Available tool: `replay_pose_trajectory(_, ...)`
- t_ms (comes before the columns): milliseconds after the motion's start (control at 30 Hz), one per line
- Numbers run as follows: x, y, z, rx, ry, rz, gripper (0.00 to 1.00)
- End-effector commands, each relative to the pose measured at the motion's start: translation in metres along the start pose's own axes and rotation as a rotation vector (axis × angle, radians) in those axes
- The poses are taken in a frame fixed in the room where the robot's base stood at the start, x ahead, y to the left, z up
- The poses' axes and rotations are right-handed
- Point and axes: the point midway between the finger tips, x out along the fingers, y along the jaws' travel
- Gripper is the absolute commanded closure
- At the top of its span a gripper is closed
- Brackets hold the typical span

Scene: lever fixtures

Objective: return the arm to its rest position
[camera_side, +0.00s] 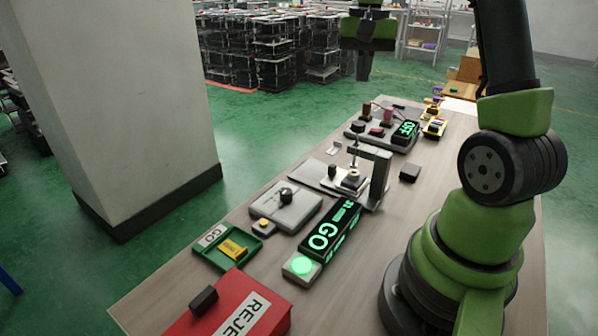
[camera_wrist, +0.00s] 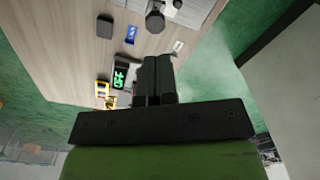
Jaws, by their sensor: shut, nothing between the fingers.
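My gripper (camera_side: 364,68) hangs high in the air at the top of the side view, well above the table and beyond its far left edge in the picture. It points down and touches nothing. In the wrist view its two dark fingers (camera_wrist: 157,72) lie side by side, shut with nothing between them. The wooden table (camera_side: 440,190) carries the fixtures. A grey fixture (camera_side: 296,211) with a black knob stands near the middle of the row.
A red box (camera_side: 225,300) marked REJE stands at the front; a green tray (camera_side: 213,257) holds a yellow piece. A press-like stand (camera_side: 379,178) rises mid-table. A far fixture has a green-lit display (camera_side: 405,132). A thick pillar (camera_side: 120,110) stands left. Air around my gripper is clear.

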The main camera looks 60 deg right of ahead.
Motion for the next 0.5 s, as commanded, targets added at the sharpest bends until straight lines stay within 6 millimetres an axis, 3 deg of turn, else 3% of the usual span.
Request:
replay_pose_trajectory(167, -0.034, -0.031, 0.052, -0.148, 0.096, -0.086, 1.0)
replay_pose_trajectory(267, -0.051, -0.045, 0.095, -0.257, 0.162, -0.162, 1.0)
replay_pose_trajectory(500, -0.066, -0.045, 0.193, -0.493, 0.291, -0.367, 1.0)
